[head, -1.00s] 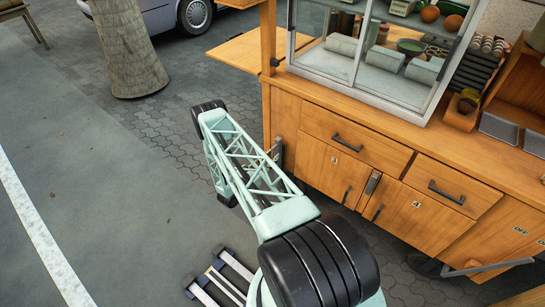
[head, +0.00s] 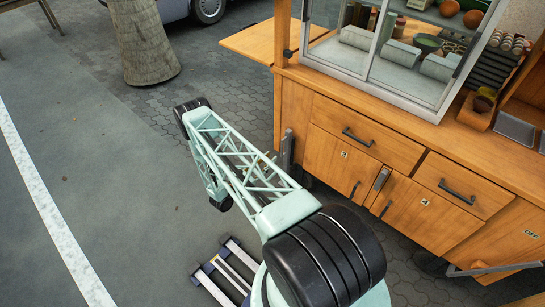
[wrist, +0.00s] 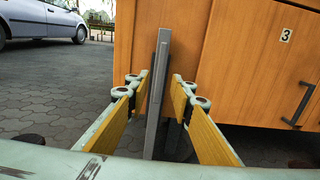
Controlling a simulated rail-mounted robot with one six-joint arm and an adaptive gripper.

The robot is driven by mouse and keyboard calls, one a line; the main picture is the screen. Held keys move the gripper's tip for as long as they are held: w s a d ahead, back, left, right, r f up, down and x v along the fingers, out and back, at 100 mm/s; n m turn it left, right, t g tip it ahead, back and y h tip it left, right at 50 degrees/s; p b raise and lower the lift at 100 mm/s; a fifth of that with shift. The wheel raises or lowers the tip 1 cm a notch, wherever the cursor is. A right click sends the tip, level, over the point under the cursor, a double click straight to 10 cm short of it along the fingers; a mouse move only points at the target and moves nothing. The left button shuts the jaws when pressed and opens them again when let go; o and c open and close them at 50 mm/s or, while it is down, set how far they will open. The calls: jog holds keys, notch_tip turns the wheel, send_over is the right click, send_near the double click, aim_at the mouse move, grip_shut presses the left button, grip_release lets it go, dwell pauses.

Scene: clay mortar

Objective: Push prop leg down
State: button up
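The prop leg is a grey upright metal bar (wrist: 156,95) at the corner of the wooden cart (wrist: 195,55), in the middle of the wrist view. It also shows in the head view (head: 287,153), beside the cart's left end. My gripper (wrist: 160,88) is open, with one yellow-padded finger on each side of the bar in the picture. Gaps show between the bar and both fingers; I cannot tell how deep the bar sits between them. The bar's lower end is partly hidden. In the head view my arm hides most of the gripper.
The cart has drawers, numbered doors and a glass case (head: 390,60) on top. A wooden side shelf (head: 262,42) sticks out left. A tree trunk (head: 143,45) and a parked car (wrist: 50,18) stand behind. The paving left of my arm is clear.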

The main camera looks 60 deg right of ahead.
jog(key=shift+w+a, duration=0.1)
jog(key=shift+a, duration=0.55)
dwell(0.3)
